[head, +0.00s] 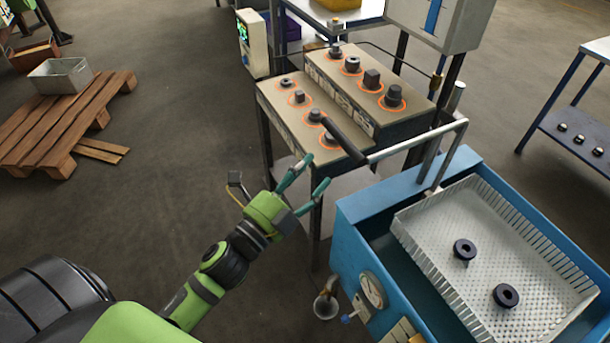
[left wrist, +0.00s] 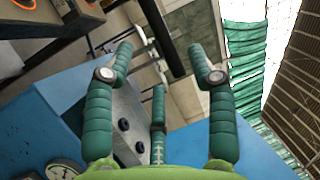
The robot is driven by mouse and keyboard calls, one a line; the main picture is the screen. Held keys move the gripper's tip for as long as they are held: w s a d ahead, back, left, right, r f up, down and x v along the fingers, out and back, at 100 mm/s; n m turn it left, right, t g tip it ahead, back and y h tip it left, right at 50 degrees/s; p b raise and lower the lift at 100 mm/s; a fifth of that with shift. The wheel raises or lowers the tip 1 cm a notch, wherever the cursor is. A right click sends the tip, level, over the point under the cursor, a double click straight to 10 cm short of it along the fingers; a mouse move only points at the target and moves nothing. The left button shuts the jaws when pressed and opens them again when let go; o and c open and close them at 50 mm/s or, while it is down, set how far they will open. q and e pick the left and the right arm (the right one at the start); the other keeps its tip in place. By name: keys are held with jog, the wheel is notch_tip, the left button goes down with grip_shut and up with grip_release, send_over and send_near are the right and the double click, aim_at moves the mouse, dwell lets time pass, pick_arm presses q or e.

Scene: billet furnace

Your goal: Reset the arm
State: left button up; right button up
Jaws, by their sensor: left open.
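My left arm comes in from the lower left in the head view. Its green left gripper (head: 308,172) is open and empty, with teal fingers spread, in front of the stepped bench and left of the blue tank. The left wrist view shows the open fingers (left wrist: 165,62) with nothing between them. A dark handle bar (head: 347,140) on a metal frame lies just beyond the fingertips in the head view; I cannot tell the exact gap. My right gripper is not in view.
A blue tank (head: 362,228) holds a perforated metal basket (head: 475,218) with two dark ring parts. A stepped bench (head: 330,158) carries several dark parts in orange circles. A wooden pallet (head: 62,125) with a metal bin (head: 60,76) is at left.

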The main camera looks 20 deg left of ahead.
pick_arm(q)
jog(key=shift+s+a, duration=0.1)
jog(key=shift+s, duration=0.2)
jog(key=s+a+f+n+g+y, duration=0.1)
jog(key=s+f+n+g, duration=0.15)
jog(key=f, duration=0.95)
jog(key=s+a+f+n+g+y, duration=0.2)
jog(key=f+n+g, duration=0.2)
jog(key=f, duration=0.9)
jog(key=s+a+f+n+g+y, duration=0.1)
jog(key=s+f+n+g, duration=0.2)
jog(key=f, duration=0.9)
jog(key=s+f+n+g, duration=0.2)
jog(key=s+f, duration=0.4)
jog(key=s, duration=0.3)
jog(key=s+f+n+g, duration=0.3)
jog(key=s+f, duration=0.4)
jog(key=s, duration=0.3)
jog(key=s+f+n+g+y, duration=0.1)
jog(key=s+f+n+g, duration=0.2)
jog(key=s+f, duration=0.3)
jog(key=s+g, duration=0.1)
jog(key=s, duration=0.3)
jog(key=shift+d+f, duration=0.15)
jog(key=shift+f, duration=0.1)
